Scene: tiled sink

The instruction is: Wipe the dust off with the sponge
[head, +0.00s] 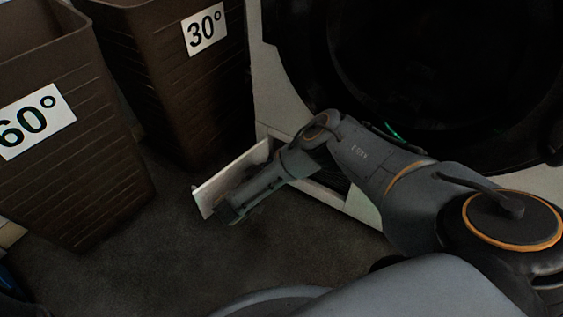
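My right arm reaches in from the right, in front of the washing machine. Its gripper (228,212) is low over the floor, at the near lower end of a white flat panel (232,176). The panel sticks out from the machine's lower front corner. The fingers are small and dark, so I cannot tell whether they are open, shut or gripping the panel. I see no sponge and cannot make out a distinct patch of dust. My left gripper is not in view.
A brown bin marked 60° (75,170) stands at the left, and a brown bin marked 30° (185,85) stands behind it. The washing machine (280,95), with its dark round door (430,70), fills the right. Grey floor (150,262) is clear at front left.

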